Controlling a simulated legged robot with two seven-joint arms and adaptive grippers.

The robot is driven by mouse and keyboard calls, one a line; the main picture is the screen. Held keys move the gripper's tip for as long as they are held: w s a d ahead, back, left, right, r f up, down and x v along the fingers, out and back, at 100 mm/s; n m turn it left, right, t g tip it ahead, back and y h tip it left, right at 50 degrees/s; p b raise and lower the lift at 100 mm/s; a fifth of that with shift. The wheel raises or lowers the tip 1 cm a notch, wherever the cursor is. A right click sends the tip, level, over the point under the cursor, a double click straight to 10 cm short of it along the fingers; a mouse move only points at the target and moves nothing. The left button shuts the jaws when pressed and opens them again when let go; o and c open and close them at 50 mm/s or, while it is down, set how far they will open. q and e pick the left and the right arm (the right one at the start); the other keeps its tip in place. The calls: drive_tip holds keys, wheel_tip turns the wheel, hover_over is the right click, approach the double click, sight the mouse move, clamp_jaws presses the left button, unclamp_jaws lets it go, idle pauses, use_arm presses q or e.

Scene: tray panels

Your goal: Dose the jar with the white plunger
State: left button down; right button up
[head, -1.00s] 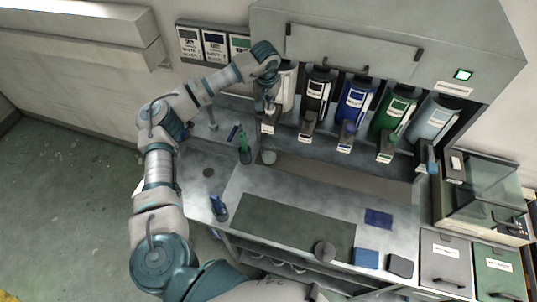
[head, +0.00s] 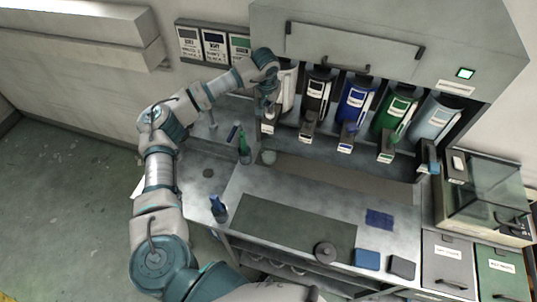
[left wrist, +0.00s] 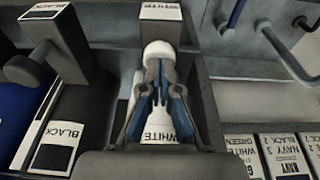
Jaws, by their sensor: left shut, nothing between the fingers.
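The white canister (head: 287,90) is the leftmost in the dispenser row. Its label reads WHITE in the left wrist view (left wrist: 160,125). The rounded white plunger (left wrist: 158,49) shows just beyond my left fingertips in that view. My left gripper (left wrist: 158,72) is shut and empty, with its tips close to or against the plunger; I cannot tell if they touch. In the head view my left gripper (head: 268,104) is in front of the white canister, partly hidden by the wrist. My right gripper is out of view.
Black (head: 316,96), blue (head: 355,101), green and light-blue canisters stand to the right. In the left wrist view the black plunger (left wrist: 28,70) is close by on the left. A dark mat (head: 290,225) lies on the front counter.

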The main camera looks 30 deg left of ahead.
use_arm(q)
drive_tip(key=shift+w+p+v, duration=0.2)
drive_tip(key=shift+p+v, duration=0.65)
drive_tip(key=shift+v, duration=0.2)
drive_tip(key=shift+w+p+v, duration=0.25)
drive_tip(key=shift+p+v, duration=0.55)
drive_tip(key=shift+v, duration=0.2)
drive_tip(key=shift+a+r, duration=0.1)
drive_tip(key=shift+r, duration=0.05)
drive_tip(key=p+v, duration=0.2)
drive_tip(key=v, duration=0.1)
drive_tip(key=w+p+v, duration=0.1)
drive_tip(key=p+v, duration=0.1)
drive_tip(key=shift+a+r, duration=0.15)
drive_tip(key=shift+r, duration=0.35)
